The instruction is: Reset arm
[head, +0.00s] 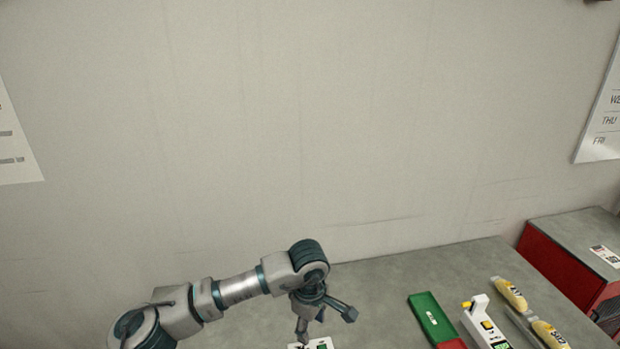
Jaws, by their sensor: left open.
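My left arm comes in from the lower left and reaches over the grey table. My left gripper (326,325) hangs at its end with its fingers spread, and I see nothing held in it. A small white item with a green patch (324,345) lies just below the fingers, cut by the bottom edge; I cannot tell whether they touch. My right gripper is not in view.
A red cabinet (565,268) stands farther right. The wall (300,120) is behind.

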